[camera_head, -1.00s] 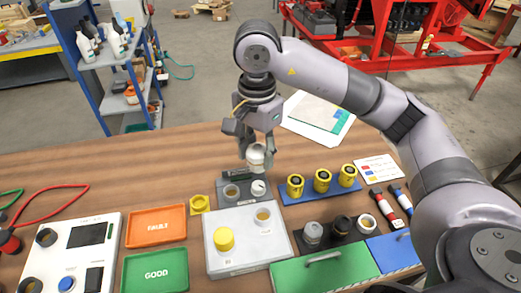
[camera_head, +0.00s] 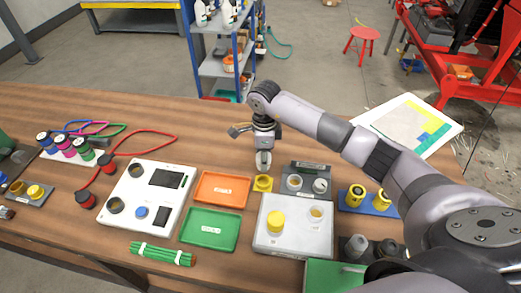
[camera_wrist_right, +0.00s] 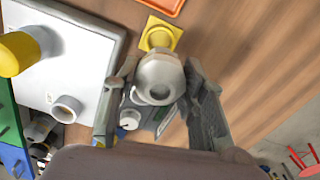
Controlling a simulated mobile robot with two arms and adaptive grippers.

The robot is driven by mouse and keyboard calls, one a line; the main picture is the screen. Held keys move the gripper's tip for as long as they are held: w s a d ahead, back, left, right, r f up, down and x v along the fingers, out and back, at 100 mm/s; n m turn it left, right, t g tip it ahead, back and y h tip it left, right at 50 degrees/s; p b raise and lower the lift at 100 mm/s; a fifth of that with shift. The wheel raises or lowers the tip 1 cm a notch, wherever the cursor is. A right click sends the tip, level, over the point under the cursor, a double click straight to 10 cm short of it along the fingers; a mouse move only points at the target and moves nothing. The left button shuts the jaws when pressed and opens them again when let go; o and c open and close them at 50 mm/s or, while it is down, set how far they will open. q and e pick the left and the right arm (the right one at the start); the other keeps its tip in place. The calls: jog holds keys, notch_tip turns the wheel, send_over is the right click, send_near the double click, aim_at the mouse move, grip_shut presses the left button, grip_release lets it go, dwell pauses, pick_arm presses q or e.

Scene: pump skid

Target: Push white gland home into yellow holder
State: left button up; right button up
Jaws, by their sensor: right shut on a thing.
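My right gripper (camera_head: 264,150) is shut on the white gland (camera_head: 264,167) and points down. The gland is a pale, rounded cup shape; in the wrist view (camera_wrist_right: 160,78) it sits between the two fingers. The yellow holder (camera_head: 263,184) is a small square block with a round opening, lying on the wooden table. In the head view the gland hangs just over the holder. In the wrist view the holder (camera_wrist_right: 158,37) shows beyond the gland with its ring partly covered. I cannot tell whether they touch. My left gripper is not in view.
The orange tray (camera_head: 221,174) is close left of the holder, with the green tray (camera_head: 212,243) nearer. A dark block with two round seats (camera_head: 306,167) is close right. A light grey box (camera_head: 293,242) stands in front. The table behind the holder is clear.

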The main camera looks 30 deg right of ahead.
jog(key=shift+f+b, duration=0.5)
jog(key=shift+f, duration=0.75)
notch_tip(320, 180, down, 3)
jog(key=b, duration=0.2)
jog(key=shift+f+b, duration=0.15)
jog(key=shift+b, duration=0.15)
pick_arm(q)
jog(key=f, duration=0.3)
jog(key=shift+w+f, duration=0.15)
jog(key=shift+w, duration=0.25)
pick_arm(e)
jog(key=shift+r, duration=0.25)
pick_arm(q)
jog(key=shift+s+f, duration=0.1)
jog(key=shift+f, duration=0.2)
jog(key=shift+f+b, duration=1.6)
jog(key=shift+b, duration=0.1)
pick_arm(e)
jog(key=shift+f, duration=1.8)
jog(key=o, duration=1.4)
jog(key=shift+c, duration=0.2)
